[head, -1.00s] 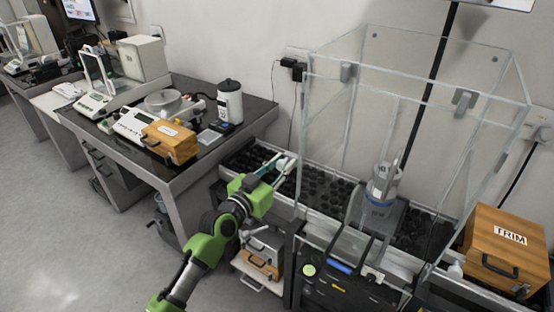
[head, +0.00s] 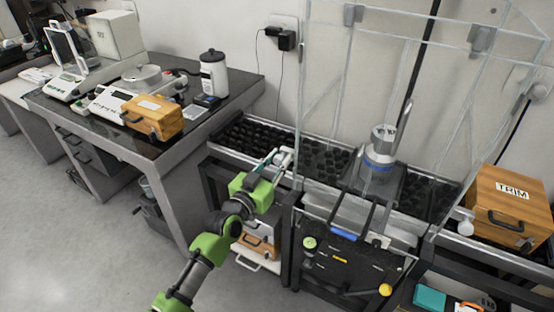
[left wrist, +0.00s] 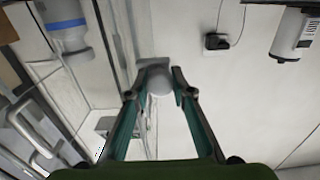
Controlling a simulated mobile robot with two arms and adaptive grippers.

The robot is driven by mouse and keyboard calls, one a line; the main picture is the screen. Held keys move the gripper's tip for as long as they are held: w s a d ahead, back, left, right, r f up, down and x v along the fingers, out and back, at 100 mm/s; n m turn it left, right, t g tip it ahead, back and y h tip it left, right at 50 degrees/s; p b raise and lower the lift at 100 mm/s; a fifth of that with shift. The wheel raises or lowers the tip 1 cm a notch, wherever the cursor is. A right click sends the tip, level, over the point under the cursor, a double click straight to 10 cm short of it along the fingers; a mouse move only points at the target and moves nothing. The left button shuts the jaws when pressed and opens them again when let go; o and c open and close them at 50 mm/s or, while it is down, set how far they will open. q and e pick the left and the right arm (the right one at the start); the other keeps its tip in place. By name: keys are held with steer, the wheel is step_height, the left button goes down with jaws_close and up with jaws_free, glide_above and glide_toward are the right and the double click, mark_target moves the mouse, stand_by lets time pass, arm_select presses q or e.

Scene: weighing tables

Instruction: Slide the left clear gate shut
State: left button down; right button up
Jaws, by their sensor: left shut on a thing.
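The clear enclosure stands on the balance bench, and its left clear gate (head: 318,100) is the see-through panel on its left side. How far the gate stands open is hard to tell through the clear walls. My left gripper (head: 279,160) is beside the enclosure's left front edge, above the black-studded bench strip. In the left wrist view, its fingertips (left wrist: 159,82) are closed around a pale round knob (left wrist: 159,80) at the gate. My right gripper is in neither view.
A silver cylinder with a blue band (head: 379,150) stands inside the enclosure. A wooden TRIM box (head: 507,207) is at the right. The left table (head: 130,150) holds scales, an orange case (head: 153,117) and a white canister (head: 214,73). Open floor lies at lower left.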

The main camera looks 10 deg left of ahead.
arm_select(q)
steer(key=c, duration=2)
jaws_free()
steer(key=shift+f, duration=0.4)
steer(key=shift+c, duration=0.2)
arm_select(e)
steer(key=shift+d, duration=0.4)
arm_select(q)
steer(key=shift+r, duration=0.15)
steer(key=v, duration=1.2)
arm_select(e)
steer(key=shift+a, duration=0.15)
